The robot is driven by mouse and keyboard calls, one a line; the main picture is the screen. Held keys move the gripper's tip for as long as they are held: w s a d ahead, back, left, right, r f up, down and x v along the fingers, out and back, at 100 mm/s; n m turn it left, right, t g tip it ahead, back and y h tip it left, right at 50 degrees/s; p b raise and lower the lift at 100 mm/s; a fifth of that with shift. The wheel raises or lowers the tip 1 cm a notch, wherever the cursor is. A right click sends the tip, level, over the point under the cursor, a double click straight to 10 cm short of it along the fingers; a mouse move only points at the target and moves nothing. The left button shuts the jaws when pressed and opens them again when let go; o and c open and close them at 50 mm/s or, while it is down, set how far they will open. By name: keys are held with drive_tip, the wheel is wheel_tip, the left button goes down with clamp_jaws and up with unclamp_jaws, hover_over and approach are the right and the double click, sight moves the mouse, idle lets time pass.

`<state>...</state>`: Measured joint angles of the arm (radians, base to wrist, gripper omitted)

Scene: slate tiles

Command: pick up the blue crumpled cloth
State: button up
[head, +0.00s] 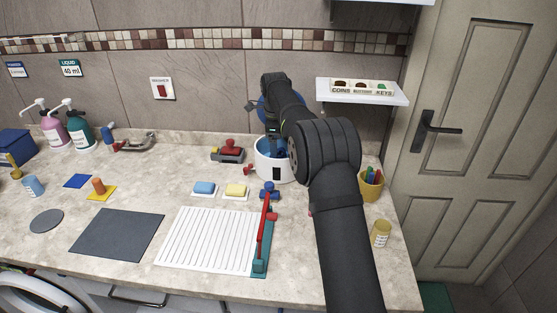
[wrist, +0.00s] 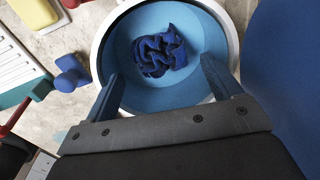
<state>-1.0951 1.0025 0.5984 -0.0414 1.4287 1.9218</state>
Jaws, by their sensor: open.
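The blue crumpled cloth (wrist: 158,50) lies in a dark blue bunch on the light blue floor of a round white container (wrist: 232,28). In the head view the container (head: 268,172) stands on the counter near the back wall, and my arm covers part of it. I cannot make out the cloth there. My gripper (wrist: 160,70) is open and empty, pointing down over the container. Its two blue fingers stand apart on either side, with the cloth showing between and beyond them. I cannot tell how far below the fingertips the cloth lies.
A raised blue lid (wrist: 290,60) is close on the right in the wrist view. A blue knobbed piece (head: 269,189), a yellow sponge (head: 236,189) and a blue sponge (head: 204,187) lie near the container. A yellow pen cup (head: 370,187) stands right of my arm.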

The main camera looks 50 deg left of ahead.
drive_tip(key=shift+w+d+f, duration=0.1)
drive_tip(key=shift+w+f, duration=0.1)
drive_tip(key=shift+f, duration=1.25)
drive_tip(key=shift+w+f, duration=0.15)
drive_tip(key=shift+f, duration=1.3)
drive_tip(key=c, duration=0.7)
